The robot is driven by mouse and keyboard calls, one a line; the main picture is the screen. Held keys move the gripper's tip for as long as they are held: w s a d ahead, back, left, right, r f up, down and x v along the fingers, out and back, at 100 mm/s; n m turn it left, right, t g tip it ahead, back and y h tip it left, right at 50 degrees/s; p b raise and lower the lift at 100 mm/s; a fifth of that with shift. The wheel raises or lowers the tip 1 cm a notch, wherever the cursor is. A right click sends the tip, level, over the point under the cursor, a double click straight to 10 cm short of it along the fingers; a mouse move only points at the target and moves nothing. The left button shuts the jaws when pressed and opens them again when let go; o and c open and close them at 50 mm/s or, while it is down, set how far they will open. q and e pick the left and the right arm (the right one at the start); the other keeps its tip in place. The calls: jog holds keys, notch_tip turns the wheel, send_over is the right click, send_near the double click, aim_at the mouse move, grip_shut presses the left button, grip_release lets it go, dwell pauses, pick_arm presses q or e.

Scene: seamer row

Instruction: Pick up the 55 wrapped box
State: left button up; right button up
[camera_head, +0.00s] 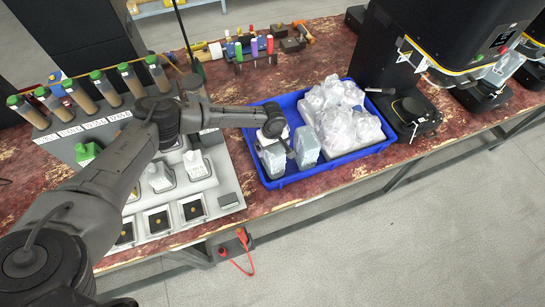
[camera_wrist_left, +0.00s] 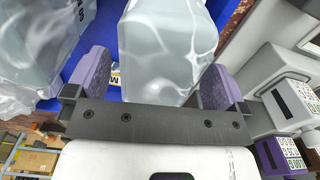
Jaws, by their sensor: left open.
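My left gripper (camera_head: 275,147) is over the front left part of the blue tray (camera_head: 262,183). Its purple fingers stand open on either side of a clear-wrapped, pale grey box (camera_head: 273,162). In the left wrist view this box (camera_wrist_left: 165,45) is between the fingers (camera_wrist_left: 156,66), with a gap visible at its left side. A second wrapped box (camera_head: 306,146) stands just to the right in the head view. It shows at the left of the wrist view (camera_wrist_left: 50,35) with partly cut-off dark print. I cannot clearly read a 55 on either box. My right gripper is not in view.
Several crumpled wrapped bundles (camera_head: 345,112) fill the tray's right half. A grey station with small white devices (camera_head: 197,165) stands left of the tray. A rack of coloured tubes (camera_head: 254,50) is behind it. A black machine (camera_head: 408,65) stands at the right.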

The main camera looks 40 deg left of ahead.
pick_arm(q)
jog(key=shift+f, duration=0.7)
jog(key=c, duration=1.5)
